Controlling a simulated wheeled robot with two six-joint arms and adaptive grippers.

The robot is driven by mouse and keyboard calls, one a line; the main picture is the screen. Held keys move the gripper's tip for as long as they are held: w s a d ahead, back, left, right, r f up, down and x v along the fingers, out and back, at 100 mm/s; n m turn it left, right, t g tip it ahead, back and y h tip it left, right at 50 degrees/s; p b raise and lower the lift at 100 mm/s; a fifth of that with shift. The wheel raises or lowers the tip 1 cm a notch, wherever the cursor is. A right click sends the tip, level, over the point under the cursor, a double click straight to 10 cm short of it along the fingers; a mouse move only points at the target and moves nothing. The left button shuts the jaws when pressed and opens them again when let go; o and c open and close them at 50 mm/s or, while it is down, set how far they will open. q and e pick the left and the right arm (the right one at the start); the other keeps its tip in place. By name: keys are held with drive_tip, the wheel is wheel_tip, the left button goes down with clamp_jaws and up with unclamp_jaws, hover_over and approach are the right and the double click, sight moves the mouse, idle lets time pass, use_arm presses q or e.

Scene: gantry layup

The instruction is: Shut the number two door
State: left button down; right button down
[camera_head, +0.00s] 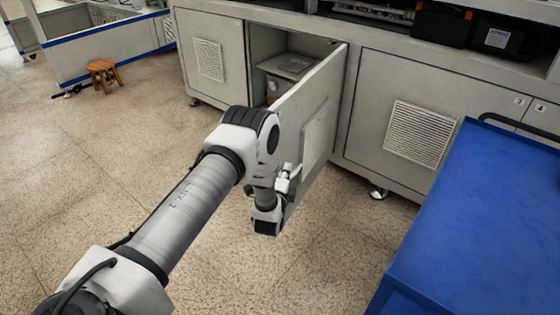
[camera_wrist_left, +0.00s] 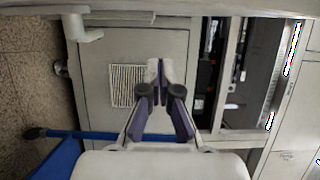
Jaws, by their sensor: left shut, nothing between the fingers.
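The open cabinet door (camera_head: 318,100) is grey with a vent panel. It is hinged at the right side of its opening and stands swung out toward me. Its number is not visible. My left arm crosses in front of its near end and hides part of it. My left gripper (camera_head: 290,178) is beside the door's lower near part; I cannot tell whether it touches. In the left wrist view the left gripper (camera_wrist_left: 158,68) is shut and empty, facing a vented cabinet front (camera_wrist_left: 127,110). My right gripper is not in view.
A closed vented door (camera_head: 385,85) is to the right, with labels 3 and 4 farther right. A blue cart (camera_head: 470,210) stands at the right. A wooden stool (camera_head: 103,72) is far left. The floor (camera_head: 120,150) is clear at left.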

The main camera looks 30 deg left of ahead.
use_arm(q)
drive_tip(key=w+a, duration=0.2)
drive_tip(key=a, duration=0.1)
drive_tip(key=w+a, duration=0.1)
drive_tip(key=a, duration=0.1)
drive_tip(key=shift+s+a, duration=0.1)
drive_tip(key=shift+a, duration=0.05)
